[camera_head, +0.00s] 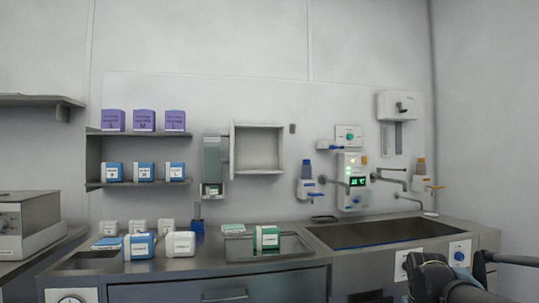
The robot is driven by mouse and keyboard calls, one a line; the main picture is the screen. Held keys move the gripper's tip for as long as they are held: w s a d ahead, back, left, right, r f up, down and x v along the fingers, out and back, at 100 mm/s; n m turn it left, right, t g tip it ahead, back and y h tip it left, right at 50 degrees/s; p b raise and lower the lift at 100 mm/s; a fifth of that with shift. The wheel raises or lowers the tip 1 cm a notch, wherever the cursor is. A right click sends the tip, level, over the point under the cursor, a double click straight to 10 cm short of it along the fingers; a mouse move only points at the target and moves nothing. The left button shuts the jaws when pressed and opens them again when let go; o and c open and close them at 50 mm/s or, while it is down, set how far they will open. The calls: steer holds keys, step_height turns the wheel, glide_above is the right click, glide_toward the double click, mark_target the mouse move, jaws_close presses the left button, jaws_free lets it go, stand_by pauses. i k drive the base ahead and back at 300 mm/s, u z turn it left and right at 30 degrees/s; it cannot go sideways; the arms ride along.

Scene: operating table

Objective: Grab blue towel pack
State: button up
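Several packs with blue could be the blue towel pack; I cannot read their labels. A blue and white box (139,247) stands on the left of the counter. A flat light-blue pack (108,243) lies just left of it. Blue-and-white boxes (145,172) stand in a row on the lower wall shelf. My gripper (440,278) appears as a dark, partly cut-off shape at the lower right, in front of the sink unit and well away from these packs. Its fingers are not clear, and I cannot tell if it is open.
White boxes (180,244) stand near the blue box. A green and white box (267,237) stands on a shallow tray (290,250). Purple boxes (144,120) fill the upper shelf. A sink (380,233) with wall taps lies right. A grey machine (25,222) stands far left.

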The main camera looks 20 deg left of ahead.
mark_target(136, 246)
steer(key=z, duration=1.1)
steer(key=k, duration=2.15)
steer(key=u, duration=1.5)
steer(key=i, duration=1)
